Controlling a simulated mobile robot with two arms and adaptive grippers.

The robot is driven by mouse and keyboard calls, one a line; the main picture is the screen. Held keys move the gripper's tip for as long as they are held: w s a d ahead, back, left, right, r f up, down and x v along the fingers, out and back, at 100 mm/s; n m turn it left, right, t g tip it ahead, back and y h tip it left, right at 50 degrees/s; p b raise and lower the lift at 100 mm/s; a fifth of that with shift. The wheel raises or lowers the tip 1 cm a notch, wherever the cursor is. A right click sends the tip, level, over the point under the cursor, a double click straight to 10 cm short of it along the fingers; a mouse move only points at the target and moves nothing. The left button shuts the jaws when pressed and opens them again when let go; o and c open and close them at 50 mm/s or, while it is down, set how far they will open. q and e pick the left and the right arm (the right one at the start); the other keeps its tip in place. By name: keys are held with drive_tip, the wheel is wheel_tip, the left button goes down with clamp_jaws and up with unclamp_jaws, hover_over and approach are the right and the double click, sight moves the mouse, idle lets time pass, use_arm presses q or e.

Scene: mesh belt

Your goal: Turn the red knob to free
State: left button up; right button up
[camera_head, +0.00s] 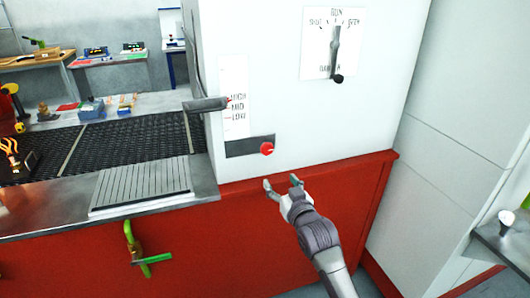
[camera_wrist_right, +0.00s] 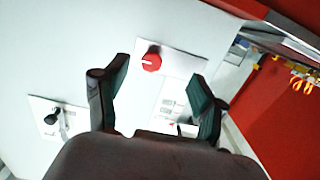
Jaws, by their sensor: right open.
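The red knob (camera_head: 267,148) sits on a dark grey plate (camera_head: 242,147) on the white cabinet front in the head view. It also shows in the right wrist view (camera_wrist_right: 151,62), on a pale plate beyond the fingertips. My right gripper (camera_head: 283,183) is open and empty, below and slightly right of the knob, apart from it. In the right wrist view its two fingers (camera_wrist_right: 157,80) are spread, with the knob between them in the picture, nearer the left finger. The knob's marking is too small to read. My left gripper is not in view.
Above the knob are a level scale (camera_head: 235,107) with a grey lever (camera_head: 205,104) and a dial plate with a black-knobbed handle (camera_head: 336,62). The red base ledge (camera_head: 350,168) juts out below. A mesh belt (camera_head: 110,140) lies left. A side shelf (camera_head: 505,250) stands right.

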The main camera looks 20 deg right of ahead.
sight(268, 150)
drive_tip(key=shift+t, duration=0.3)
drive_tip(key=w+r, duration=0.1)
drive_tip(key=w, duration=0.3)
drive_tip(key=w+r+p, duration=0.1)
drive_tip(key=w, duration=0.4)
drive_tip(key=w+r, duration=0.1)
drive_tip(key=w, duration=0.3)
drive_tip(key=shift+w+p, duration=0.35)
drive_tip(key=shift+w, duration=0.05)
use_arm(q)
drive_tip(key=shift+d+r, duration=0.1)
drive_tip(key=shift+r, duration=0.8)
use_arm(e)
drive_tip(key=c, duration=1.2)
drive_tip(key=shift+o, duration=0.2)
